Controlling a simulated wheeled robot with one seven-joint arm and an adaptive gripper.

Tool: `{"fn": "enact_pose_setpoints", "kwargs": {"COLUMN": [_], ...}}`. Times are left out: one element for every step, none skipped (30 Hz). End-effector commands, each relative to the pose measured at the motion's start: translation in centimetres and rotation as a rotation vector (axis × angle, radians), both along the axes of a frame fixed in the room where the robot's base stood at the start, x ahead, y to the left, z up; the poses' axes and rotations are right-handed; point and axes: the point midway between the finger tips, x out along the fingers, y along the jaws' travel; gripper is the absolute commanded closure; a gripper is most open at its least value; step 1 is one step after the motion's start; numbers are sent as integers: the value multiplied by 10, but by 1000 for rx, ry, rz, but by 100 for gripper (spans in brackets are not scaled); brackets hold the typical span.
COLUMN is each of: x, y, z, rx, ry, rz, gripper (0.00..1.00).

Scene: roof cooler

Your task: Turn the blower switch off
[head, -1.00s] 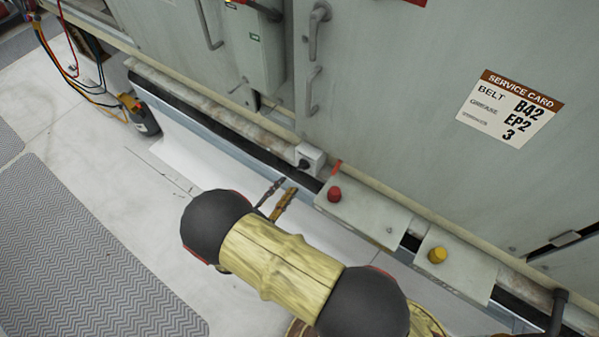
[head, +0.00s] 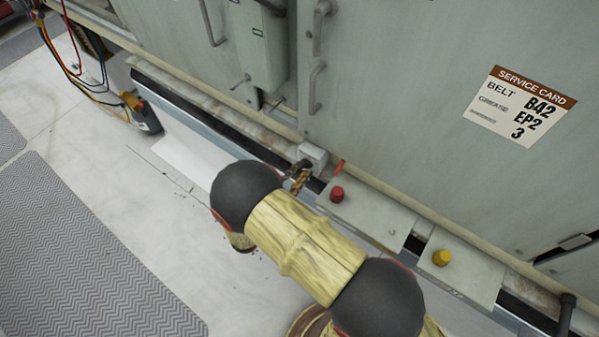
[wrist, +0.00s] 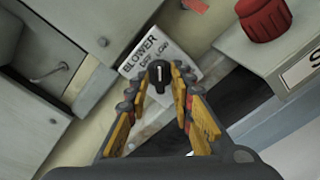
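The blower switch is a small pale box (head: 313,154) low on the unit's wall in the head view. In the wrist view its plate (wrist: 143,49) reads BLOWER, with smaller position words that are hard to read, and appears tilted. Its black knob (wrist: 159,76) carries a white mark pointing roughly up in the picture. I cannot tell surely which position the mark meets. My gripper (wrist: 157,88) is open, its yellow-and-grey fingers on either side of the knob; contact is unclear. In the head view my gripper (head: 298,178) is at the box, hiding the knob.
A red button (head: 337,194) on a grey box is just right of the switch; it also shows in the wrist view (wrist: 263,18). A yellow button (head: 441,258) is further right. Door handles (head: 317,90) project above. A meter with cables (head: 142,115) stands at left.

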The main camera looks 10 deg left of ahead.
Motion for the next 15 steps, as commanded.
{"fn": "enact_pose_setpoints", "kwargs": {"x": [0,0,0,0,0,0,0,0,0,0,0,0,0,0,0], "y": [0,0,0,0,0,0,0,0,0,0,0,0,0,0,0], "z": [0,0,0,0,0,0,0,0,0,0,0,0,0,0,0], "rx": [0,0,0,0,0,0,0,0,0,0,0,0,0,0,0], "ry": [0,0,0,0,0,0,0,0,0,0,0,0,0,0,0], "rz": [0,0,0,0,0,0,0,0,0,0,0,0,0,0,0], "gripper": [82,83,86,87,89,91,93,95,97,99,100,100,100,100,100]}}
